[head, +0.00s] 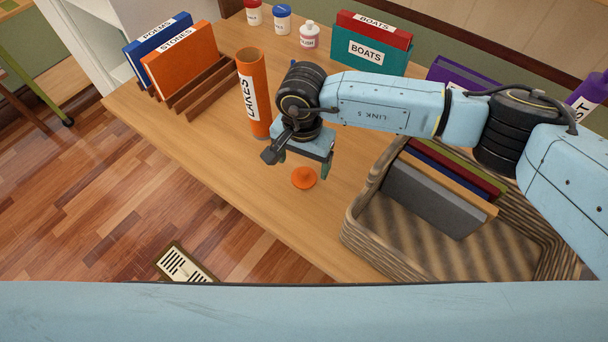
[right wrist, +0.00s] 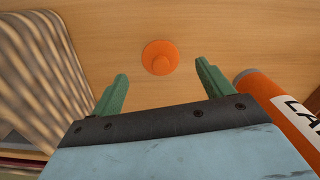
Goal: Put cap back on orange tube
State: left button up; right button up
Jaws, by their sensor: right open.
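An orange tube (head: 258,95) labelled LAKES stands upright on the table, its open top showing. In the right wrist view the tube (right wrist: 272,98) is at the right edge, beside one finger. The orange cap (head: 304,178), a round disc with a knob on top, lies on the table to the right of the tube and nearer me. My right gripper (head: 300,168) is open and empty above the table by the cap. In the right wrist view the cap (right wrist: 160,57) lies ahead of the two green fingers, between their lines and apart from them. My left gripper is not in view.
A wicker basket (head: 362,238) with several books stands right of the cap. Small bottles (head: 309,36) and BOATS books (head: 365,50) stand at the back. The table front (head: 225,165) is clear.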

aim_at(304, 172)
jog(key=shift+w+d+f, duration=0.1)
jog(key=shift+w+f, duration=0.05)
jog(key=shift+f, duration=2.45)
jog(key=c, duration=1)
